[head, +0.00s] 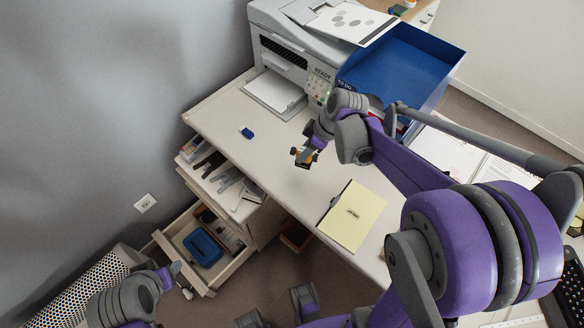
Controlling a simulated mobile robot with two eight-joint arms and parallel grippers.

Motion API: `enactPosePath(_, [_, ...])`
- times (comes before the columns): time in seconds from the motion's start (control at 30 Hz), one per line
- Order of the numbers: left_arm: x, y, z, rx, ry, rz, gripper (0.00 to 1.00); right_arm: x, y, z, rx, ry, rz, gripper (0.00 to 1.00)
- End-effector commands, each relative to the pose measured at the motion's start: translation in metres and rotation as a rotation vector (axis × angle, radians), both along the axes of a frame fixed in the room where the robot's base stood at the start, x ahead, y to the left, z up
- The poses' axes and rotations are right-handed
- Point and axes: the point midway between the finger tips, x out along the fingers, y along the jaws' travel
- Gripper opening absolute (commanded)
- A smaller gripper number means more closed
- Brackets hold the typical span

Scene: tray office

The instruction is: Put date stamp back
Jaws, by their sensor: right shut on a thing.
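My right gripper (307,151) is above the white desk (225,112), left of the yellow pad. It is shut on a small black and orange thing (300,158), which looks like the date stamp; the fingers hide part of it. My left gripper (181,280) is low at the bottom left, in front of the open drawer (172,250), with its fingers apart and nothing seen between them. A blue case or pad (203,247) lies in that drawer beside some papers.
A small blue block (247,133) lies on the desk. A yellow pad (353,215) lies near the front edge. A printer (290,50) and a blue tray (440,55) stand at the back. The desk's left part is mostly clear.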

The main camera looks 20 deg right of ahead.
Motion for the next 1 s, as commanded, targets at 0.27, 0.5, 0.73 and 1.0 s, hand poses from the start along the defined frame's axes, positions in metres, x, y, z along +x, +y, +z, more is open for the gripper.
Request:
enactPosePath(0.27, [-0.002, 0.000, -0.008, 0.000, 0.003, 0.000, 0.59, 0.000, 0.000, -0.046, 0.000, 0.000, -0.001, 0.04])
enactPosePath(0.5, [-0.003, 0.000, -0.013, 0.000, 0.005, 0.000, 0.59, 0.000, 0.000, -0.076, 0.000, 0.000, -0.001, 0.04])
enactPosePath(0.73, [-0.003, 0.000, -0.013, 0.000, 0.006, 0.000, 0.59, -0.001, 0.000, -0.086, 0.000, 0.000, -0.001, 0.04])
enactPosePath(1.0, [-0.004, 0.000, -0.018, 0.000, 0.007, 0.000, 0.59, -0.001, 0.000, -0.090, 0.000, 0.000, -0.001, 0.04])
